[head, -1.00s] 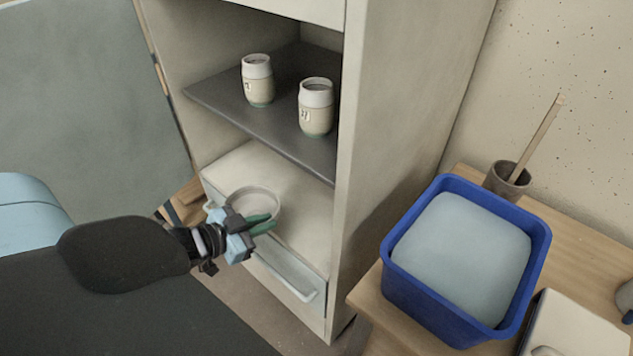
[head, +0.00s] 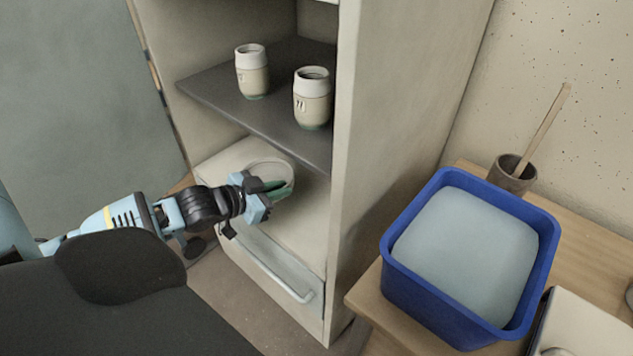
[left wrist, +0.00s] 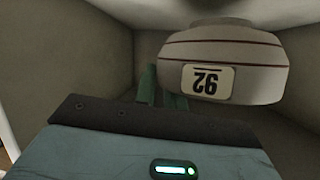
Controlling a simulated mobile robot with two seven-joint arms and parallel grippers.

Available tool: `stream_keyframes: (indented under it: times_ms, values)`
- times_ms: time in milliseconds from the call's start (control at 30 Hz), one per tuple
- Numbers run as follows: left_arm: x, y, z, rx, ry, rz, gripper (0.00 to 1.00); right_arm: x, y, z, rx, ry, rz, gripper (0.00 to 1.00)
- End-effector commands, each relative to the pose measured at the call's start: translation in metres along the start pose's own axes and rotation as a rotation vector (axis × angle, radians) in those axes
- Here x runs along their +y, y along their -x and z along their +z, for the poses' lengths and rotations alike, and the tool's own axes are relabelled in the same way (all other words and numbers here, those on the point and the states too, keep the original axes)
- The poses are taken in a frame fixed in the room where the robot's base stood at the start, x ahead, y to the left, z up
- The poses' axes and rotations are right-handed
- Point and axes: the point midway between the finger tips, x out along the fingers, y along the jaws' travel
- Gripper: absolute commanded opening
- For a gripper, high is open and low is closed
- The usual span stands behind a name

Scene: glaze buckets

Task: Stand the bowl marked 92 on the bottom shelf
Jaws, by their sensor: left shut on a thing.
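The pale bowl marked 92 (head: 268,167) is inside the cabinet's bottom compartment, below the dark shelf. It looks upright, over or on the pale bottom shelf (head: 302,222); I cannot tell if its base touches. In the left wrist view the bowl (left wrist: 228,55) shows brown bands and its 92 label upside down. My left gripper (head: 276,188) reaches in from the front left, with its green fingers shut on the bowl's near side. The fingers also show in the left wrist view (left wrist: 163,92). My right gripper is out of view.
Two cream jars, one (head: 251,72) left and one (head: 313,98) right, stand on the dark middle shelf (head: 215,92) above. A drawer (head: 280,270) lies below the compartment. A blue bucket (head: 400,275) and a brush pot (head: 513,175) stand on the wooden table at right.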

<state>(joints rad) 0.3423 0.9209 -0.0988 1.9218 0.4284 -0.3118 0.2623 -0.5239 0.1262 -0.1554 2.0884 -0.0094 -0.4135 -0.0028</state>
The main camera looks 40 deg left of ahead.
Motion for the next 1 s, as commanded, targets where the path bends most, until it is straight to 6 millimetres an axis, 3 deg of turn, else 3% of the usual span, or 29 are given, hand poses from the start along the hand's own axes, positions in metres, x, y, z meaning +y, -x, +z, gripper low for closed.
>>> stream_keyframes:
  times_ms: [867,1000]
  values:
    - [-0.025,-0.117,-0.044,0.004,-0.003,-0.002,0.00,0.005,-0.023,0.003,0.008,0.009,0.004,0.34]
    - [-0.022,-0.123,-0.029,-0.001,-0.002,0.000,0.00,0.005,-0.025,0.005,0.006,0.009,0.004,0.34]
